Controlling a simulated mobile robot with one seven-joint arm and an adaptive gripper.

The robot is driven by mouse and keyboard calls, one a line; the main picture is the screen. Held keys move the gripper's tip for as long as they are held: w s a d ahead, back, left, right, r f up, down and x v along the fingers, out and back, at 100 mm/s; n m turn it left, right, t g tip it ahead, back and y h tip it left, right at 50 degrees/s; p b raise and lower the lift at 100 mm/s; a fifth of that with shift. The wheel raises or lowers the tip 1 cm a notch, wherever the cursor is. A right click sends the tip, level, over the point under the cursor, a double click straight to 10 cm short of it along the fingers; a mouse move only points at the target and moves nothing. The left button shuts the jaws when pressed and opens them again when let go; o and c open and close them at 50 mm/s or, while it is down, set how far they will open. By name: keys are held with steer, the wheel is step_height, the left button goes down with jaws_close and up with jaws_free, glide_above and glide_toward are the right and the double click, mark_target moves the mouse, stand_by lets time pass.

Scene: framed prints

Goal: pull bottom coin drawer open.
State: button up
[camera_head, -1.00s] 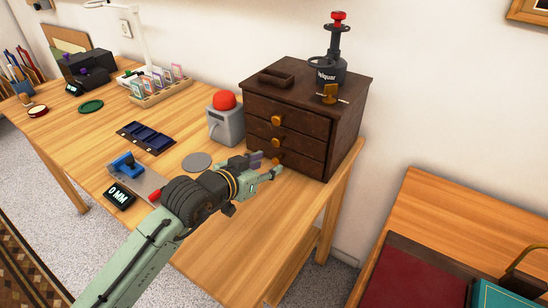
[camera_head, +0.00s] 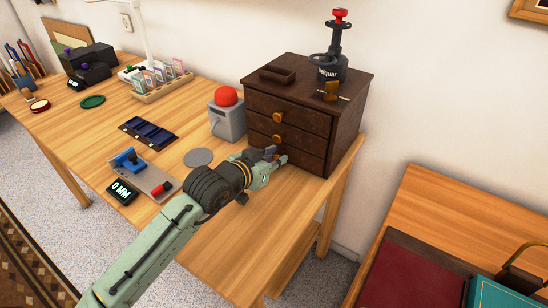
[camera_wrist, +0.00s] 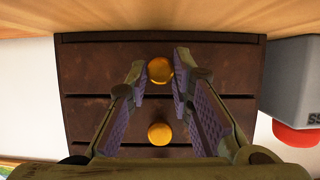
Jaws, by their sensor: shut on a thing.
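The dark brown coin cabinet (camera_head: 318,143) stands on the wooden table, with its drawers stacked on its front. The bottom coin drawer (camera_wrist: 215,80) appears flush with the cabinet in the wrist view, which is upside down. My gripper (camera_head: 276,157) is at the bottom drawer's front. Its fingers stand on both sides of the gold bottom knob (camera_wrist: 160,70) and are shut on it. The middle knob (camera_wrist: 160,133) shows between the fingers, nearer the wrist camera's lower edge. In the head view my gripper hides the bottom knob; the middle knob (camera_head: 277,140) is just above it.
A grey box with a red button (camera_head: 226,97) stands left of the cabinet. A grey disc (camera_head: 198,158) and a blue tray (camera_head: 148,134) lie farther left. A black press (camera_head: 333,65) stands on the cabinet. The table front (camera_head: 237,238) is clear near my arm.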

jaws_close()
